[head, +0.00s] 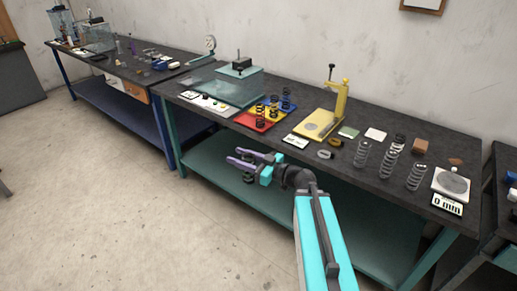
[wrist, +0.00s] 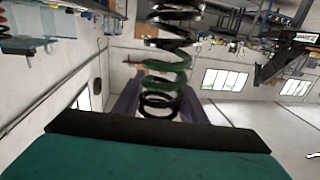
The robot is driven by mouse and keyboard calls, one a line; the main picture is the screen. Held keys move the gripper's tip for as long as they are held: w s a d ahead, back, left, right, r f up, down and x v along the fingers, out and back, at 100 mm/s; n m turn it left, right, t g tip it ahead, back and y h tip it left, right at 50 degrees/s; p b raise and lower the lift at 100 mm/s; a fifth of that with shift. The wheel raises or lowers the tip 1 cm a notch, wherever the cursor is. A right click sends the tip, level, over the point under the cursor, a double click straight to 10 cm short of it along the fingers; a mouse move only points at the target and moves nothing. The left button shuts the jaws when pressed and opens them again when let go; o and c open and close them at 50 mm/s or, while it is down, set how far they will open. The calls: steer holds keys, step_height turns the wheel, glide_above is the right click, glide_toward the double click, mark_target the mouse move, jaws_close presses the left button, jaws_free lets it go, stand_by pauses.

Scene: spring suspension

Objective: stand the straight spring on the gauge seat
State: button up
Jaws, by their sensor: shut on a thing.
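My gripper (head: 252,161), with purple fingers, is out in front of the bench's front edge. It is shut on a dark spring (wrist: 165,80), which has a green band on part of its coils. In the wrist view the spring stands between the purple fingers, and its far end runs out of the top of the picture. I cannot tell whether it is the straight one. A white unit with a round grey plate (head: 454,182), apparently the gauge seat, stands at the bench's right end. The plate looks empty.
Several grey springs (head: 388,165) stand left of the gauge. A yellow press (head: 338,100) stands mid-bench. A red, yellow and blue tray (head: 243,119) holds dark springs. The floor in front is clear.

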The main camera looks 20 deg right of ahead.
steer(key=s+a+f+n+g+y, duration=0.1)
steer(key=s+a+n+g+y, duration=0.1)
steer(key=s+a+g+y, duration=0.1)
steer(key=shift+s+a+f+n, duration=0.3)
steer(key=shift+s+a+n, duration=0.15)
steer(key=shift+a, duration=0.6)
steer(key=shift+a, duration=0.1)
